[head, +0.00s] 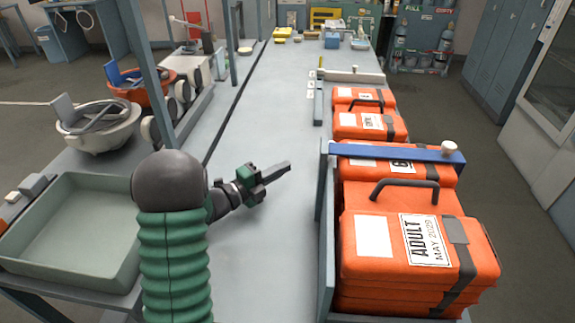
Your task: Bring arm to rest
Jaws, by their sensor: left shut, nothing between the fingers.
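My left arm (174,245) comes up from the lower left with a green ribbed sleeve and a dark round joint. My left gripper (277,172) is over the grey bench top, pointing right. Its fingers are together and hold nothing. It is apart from the orange cases to its right. My right gripper does not show in the head view.
Orange cases (413,199) stand in a rack at right, the front one labelled ADULT. A blue bar (395,152) crosses the rack. A grey-green tray (75,190) and bowls (99,133) lie left. The bench's middle (275,110) is clear.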

